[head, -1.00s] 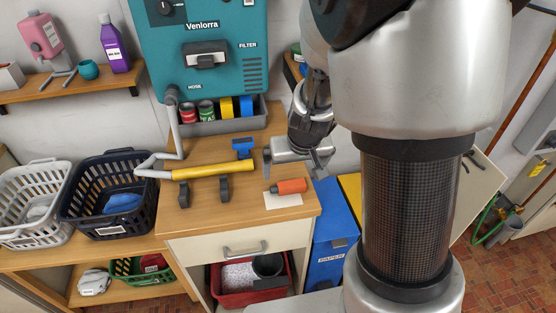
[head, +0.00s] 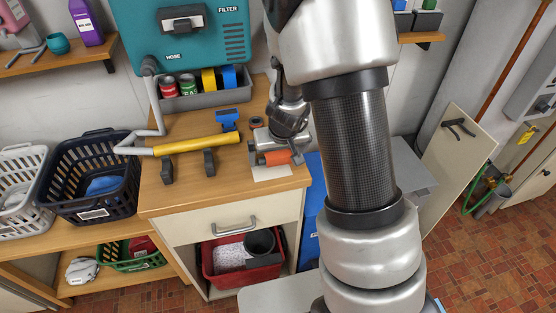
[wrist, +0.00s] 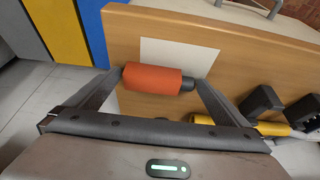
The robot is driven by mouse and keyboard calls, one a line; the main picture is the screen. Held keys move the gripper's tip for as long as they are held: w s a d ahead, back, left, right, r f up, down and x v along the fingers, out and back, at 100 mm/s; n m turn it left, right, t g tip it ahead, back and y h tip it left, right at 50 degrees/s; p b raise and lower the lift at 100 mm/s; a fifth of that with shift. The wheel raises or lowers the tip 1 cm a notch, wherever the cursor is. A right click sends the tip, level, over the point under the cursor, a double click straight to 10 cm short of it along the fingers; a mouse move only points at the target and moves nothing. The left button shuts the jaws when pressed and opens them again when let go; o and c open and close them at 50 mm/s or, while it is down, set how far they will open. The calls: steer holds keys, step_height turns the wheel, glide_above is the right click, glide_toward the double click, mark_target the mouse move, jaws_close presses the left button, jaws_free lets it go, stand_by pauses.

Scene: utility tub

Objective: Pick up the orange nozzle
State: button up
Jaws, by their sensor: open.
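The orange nozzle (head: 277,157) lies on the wooden counter, partly over a white sheet (head: 270,173). It has an orange body and a dark tip, and my gripper hides part of it in the head view. In the wrist view the nozzle (wrist: 153,78) lies crosswise between my two fingers, its dark tip towards the right finger. My gripper (head: 276,160) is open, with one finger near each end of the nozzle. I cannot tell whether the fingers touch it.
A yellow tube (head: 197,145) on dark holders lies to the left on the counter (head: 184,195). A blue-headed tool (head: 228,119) is behind. A grey bin (head: 205,101) with cans and rolls stands at the back. A dark basket (head: 90,187) is further left.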

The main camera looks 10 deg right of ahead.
steer(key=shift+c, duration=0.3)
steer(key=c, duration=0.8)
steer(key=shift+c, duration=0.2)
